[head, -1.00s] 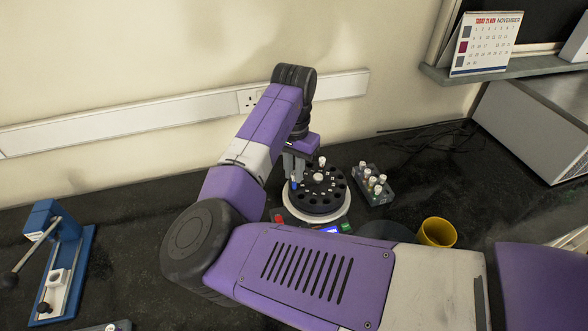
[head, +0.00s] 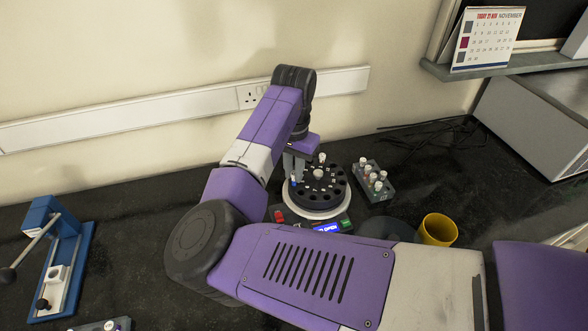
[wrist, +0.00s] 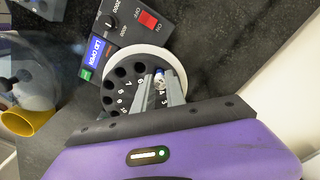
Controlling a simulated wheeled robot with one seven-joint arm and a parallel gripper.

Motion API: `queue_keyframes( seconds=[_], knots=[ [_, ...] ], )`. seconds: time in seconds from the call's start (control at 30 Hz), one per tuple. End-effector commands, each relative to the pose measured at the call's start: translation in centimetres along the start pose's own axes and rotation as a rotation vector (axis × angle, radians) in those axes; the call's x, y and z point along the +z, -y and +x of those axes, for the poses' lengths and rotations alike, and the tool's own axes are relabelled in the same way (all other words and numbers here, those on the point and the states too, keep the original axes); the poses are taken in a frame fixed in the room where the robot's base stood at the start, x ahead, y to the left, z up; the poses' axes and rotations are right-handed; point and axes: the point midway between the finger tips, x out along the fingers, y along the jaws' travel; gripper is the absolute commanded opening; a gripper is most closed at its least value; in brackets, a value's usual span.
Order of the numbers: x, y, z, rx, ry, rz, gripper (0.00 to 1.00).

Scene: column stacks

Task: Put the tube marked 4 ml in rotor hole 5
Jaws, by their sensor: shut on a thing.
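The black rotor (head: 334,200) sits in a white round centrifuge bowl, and its numbered holes show in the wrist view (wrist: 112,95). My gripper (head: 291,172) is over the left edge of the rotor in the head view. In the wrist view my gripper (wrist: 162,88) is shut on a tube (wrist: 159,77) with a whitish top and blue on it. The tube is at the rotor rim, near the numbers 4 and 6. The fingers hide part of the rim, and I cannot tell how deep the tube sits. Its volume mark is not readable.
Another white-capped tube (head: 322,158) stands at the rotor's back. A grey rack (head: 385,193) with several tubes is right of the centrifuge. A yellow cup (head: 437,230) stands in front right. The lit panel (head: 327,227) reads lid open. A blue press (head: 72,265) stands far left.

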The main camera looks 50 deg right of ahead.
Motion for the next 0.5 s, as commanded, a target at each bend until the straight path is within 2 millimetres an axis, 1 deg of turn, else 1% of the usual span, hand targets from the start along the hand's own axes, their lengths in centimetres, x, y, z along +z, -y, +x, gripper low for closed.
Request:
queue_keyframes(
  seconds=[0.5],
  knots=[
    [0.0,0.0,1.4,0.001,0.0,0.001,0.0]
  ],
)
